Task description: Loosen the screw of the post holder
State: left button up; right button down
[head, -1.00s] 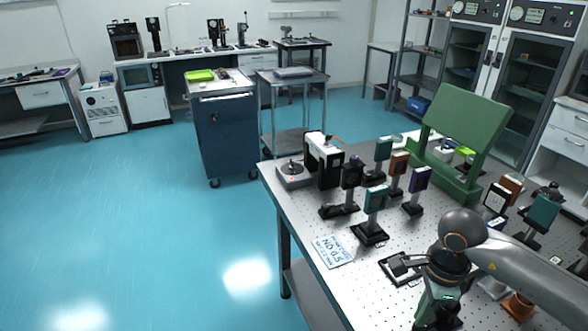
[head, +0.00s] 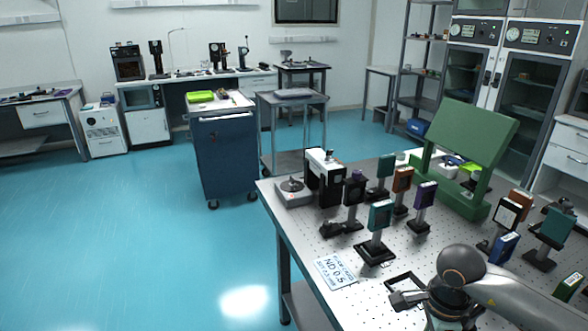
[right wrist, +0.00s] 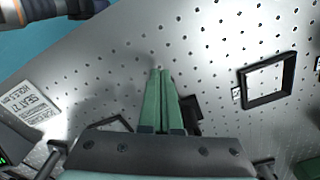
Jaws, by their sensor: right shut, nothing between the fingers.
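Several optics stand on posts in post holders on the perforated optical table (head: 315,238). The nearest is a teal mount (head: 380,214) on an upright post with a black base (head: 374,253). A purple mount (head: 425,194) and an orange mount (head: 402,180) stand behind it. I cannot tell which holder is meant, and no screw can be made out. My right gripper (head: 400,299) is low over the table's near part, in front of the teal mount and apart from it. In the right wrist view its green fingers (right wrist: 160,100) are together and empty. My left gripper is not in view.
A label card (head: 335,272) lies near the table's left edge. A black square frame (right wrist: 268,82) lies right of the fingers in the wrist view. A large green stand (head: 465,150) is at the back. A white-and-black device (head: 325,178) stands at the far left corner.

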dwell(0.3)
jog(key=shift+w+d, duration=0.15)
jog(key=shift+d, duration=0.25)
dwell(0.5)
jog(key=shift+w+b, duration=0.15)
jog(key=shift+b, duration=0.3)
jog(key=shift+w+b, duration=0.45)
jog(key=shift+b, duration=0.3)
jog(key=shift+w+d+b, duration=0.15)
jog(key=shift+w+b, duration=0.05)
jog(key=shift+b, duration=0.15)
jog(key=shift+w+d, duration=0.1)
jog(key=shift+w+a+b, duration=0.2)
jog(key=shift+a+b, duration=0.05)
jog(key=shift+b, duration=0.1)
notch_tip(320, 180, up, 6)
jog(key=p, duration=0.4)
jog(key=shift+a, duration=0.25)
